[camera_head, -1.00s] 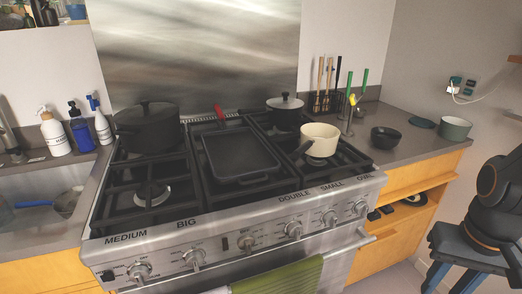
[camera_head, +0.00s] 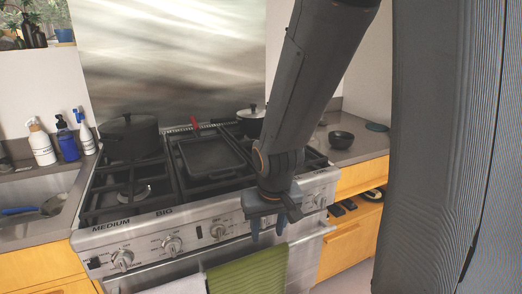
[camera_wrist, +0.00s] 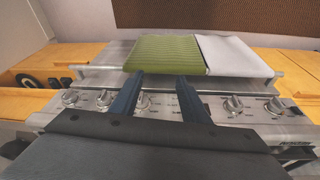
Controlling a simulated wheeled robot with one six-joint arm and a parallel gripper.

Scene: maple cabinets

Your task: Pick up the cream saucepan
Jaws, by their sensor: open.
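In the head view my arm covers the right-hand burners, where the pan showed earlier. My gripper (camera_head: 268,230) is in front of the stove's knob panel (camera_head: 205,233), at the right part of the stove. In the wrist view my gripper (camera_wrist: 160,82) is open with nothing between its two fingers. The fingers show against the knob panel and the oven handle side, below the green towel (camera_wrist: 165,55).
A black pot (camera_head: 130,137) and a dark griddle pan (camera_head: 212,153) sit on the stove. A lidded pot (camera_head: 250,122) stands at the back, partly hidden. A dark bowl (camera_head: 341,139) is on the right counter. A white towel (camera_wrist: 231,55) hangs beside the green one.

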